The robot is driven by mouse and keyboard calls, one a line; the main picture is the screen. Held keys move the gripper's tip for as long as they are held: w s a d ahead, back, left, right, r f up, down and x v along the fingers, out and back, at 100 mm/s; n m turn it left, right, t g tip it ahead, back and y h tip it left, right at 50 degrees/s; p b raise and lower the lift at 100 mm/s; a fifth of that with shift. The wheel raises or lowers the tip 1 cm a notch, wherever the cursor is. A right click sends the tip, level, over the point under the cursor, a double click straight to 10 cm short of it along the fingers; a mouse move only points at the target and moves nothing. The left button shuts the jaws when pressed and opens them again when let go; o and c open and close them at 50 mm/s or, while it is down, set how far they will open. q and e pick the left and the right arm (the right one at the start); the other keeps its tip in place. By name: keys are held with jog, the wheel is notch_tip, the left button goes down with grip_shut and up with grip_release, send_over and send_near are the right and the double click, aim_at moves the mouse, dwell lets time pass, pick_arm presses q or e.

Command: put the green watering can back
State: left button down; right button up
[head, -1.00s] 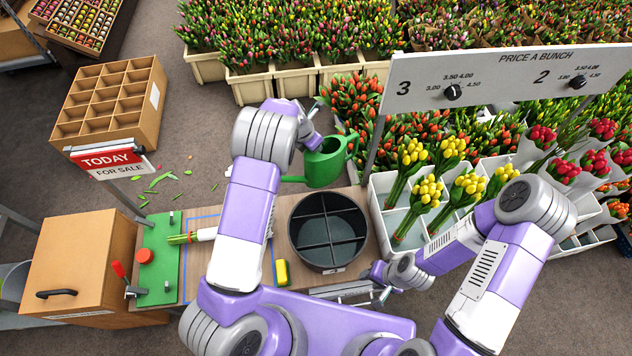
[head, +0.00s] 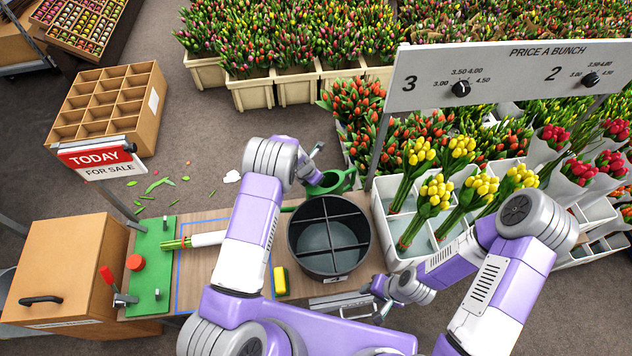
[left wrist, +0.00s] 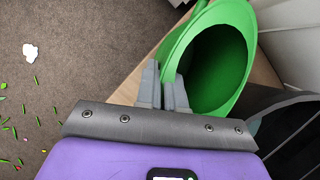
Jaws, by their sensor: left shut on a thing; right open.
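The green watering can (head: 334,183) is at the back edge of the bench, just behind the black divided bucket. In the left wrist view the can (left wrist: 222,60) shows its wide open mouth close beside my fingers. My left gripper (head: 312,172) is shut on the can; its fingers (left wrist: 165,82) meet at the can's near side. My right gripper (head: 376,297) is open and empty at the bench's front edge, right of the bucket.
The black bucket (head: 293,245) stands close in front of the can. White crates with tulips (head: 380,220) stand to the right, under the price board (head: 430,85). A wrapped bunch (head: 205,239), a green board (head: 150,270) and a yellow sponge (head: 281,280) lie left.

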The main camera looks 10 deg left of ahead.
pick_arm(q)
jog(key=shift+f, duration=0.25)
jog(key=c, duration=1.7)
grip_release()
jog(key=shift+f, duration=0.15)
jog(key=o, duration=0.4)
jog(key=shift+o, duration=0.2)
jog(key=p+v, duration=0.4)
jog(key=v, duration=0.8)
jog(key=shift+r, duration=0.25)
jog(key=shift+w, duration=0.1)
